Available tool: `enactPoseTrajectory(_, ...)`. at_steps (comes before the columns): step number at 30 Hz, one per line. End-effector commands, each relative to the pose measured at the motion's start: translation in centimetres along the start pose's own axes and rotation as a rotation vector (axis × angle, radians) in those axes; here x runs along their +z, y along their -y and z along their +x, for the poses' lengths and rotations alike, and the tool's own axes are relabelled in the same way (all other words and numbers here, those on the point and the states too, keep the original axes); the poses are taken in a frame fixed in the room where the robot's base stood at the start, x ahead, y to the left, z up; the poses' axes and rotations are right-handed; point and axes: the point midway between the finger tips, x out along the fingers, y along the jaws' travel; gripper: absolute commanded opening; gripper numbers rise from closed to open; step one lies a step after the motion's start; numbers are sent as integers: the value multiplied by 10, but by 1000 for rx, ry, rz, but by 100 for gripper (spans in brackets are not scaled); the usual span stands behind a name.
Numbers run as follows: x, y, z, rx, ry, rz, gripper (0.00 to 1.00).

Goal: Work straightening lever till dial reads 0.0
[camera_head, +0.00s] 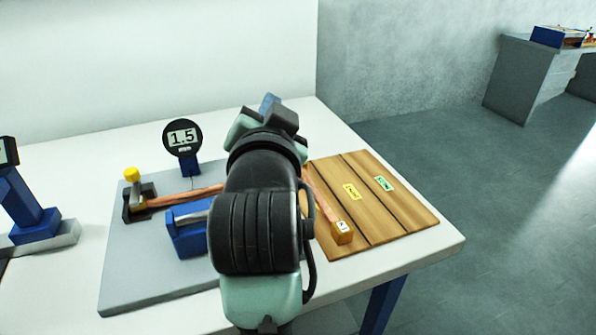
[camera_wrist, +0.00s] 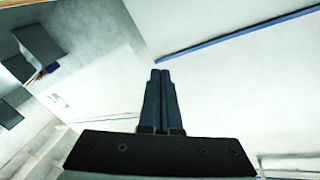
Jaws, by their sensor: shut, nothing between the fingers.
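A round black dial (camera_head: 182,138) on a blue post reads 1.5 in the head view. A copper-coloured bar (camera_head: 190,197) runs from a dark clamp with a yellow knob (camera_head: 131,174) on the left, under the dial, and behind my arm. A similar length with a yellow block (camera_head: 342,233) at its end comes out on the right. A blue block with a silver rod (camera_head: 188,235) sits in front; I cannot tell which part is the straightening lever. My gripper (camera_wrist: 160,75) is shut and empty, pointing away from the bar. My arm hides the middle of the setup.
A grey base plate (camera_head: 140,270) lies under the setup on a white table (camera_head: 60,290). A slatted wooden board (camera_head: 390,220) with yellow and green labels lies at right. Another blue device (camera_head: 32,215) stands far left. A grey bench (camera_head: 525,75) is in the background.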

Motion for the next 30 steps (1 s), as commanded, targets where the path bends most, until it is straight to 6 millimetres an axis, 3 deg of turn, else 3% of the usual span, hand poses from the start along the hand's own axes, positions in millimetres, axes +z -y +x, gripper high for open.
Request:
enactPoseTrajectory(1, -9, 7, 5, 26, 38, 26, 0)
enactPoseTrajectory(14, 13, 0, 26, 310, 317, 266, 0)
enactPoseTrajectory(22, 23, -4, 18, 530, 446, 399, 0)
enactPoseTrajectory(30, 27, -7, -4, 778, 535, 511, 0)
